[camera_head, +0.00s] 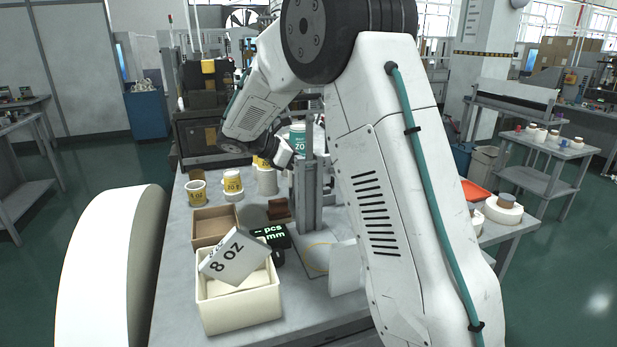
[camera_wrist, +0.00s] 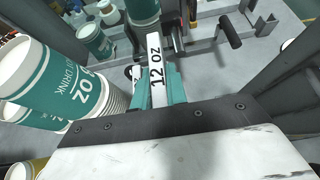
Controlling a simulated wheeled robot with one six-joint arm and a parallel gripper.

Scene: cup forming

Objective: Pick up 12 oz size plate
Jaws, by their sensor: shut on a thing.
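The 12 oz size plate (camera_wrist: 156,65) is a narrow white plate with black "12 oz" lettering in the wrist view. My gripper (camera_wrist: 158,88) is shut on it, with teal fingers on both sides of its lower part. In the head view my wrist is over the far part of the bench, and the fingers and this plate cannot be made out there. A separate 8 oz plate (camera_head: 233,257) lies tilted in a cream bin (camera_head: 242,315) at the front of the bench.
Large teal and white cup stacks (camera_wrist: 70,85) stand close on the left in the wrist view. A metal fixture with a black handle (camera_wrist: 229,30) is at the upper right. Yellow-banded cups (camera_head: 233,182), a cardboard box (camera_head: 213,240) and a grey post (camera_head: 308,190) stand on the bench.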

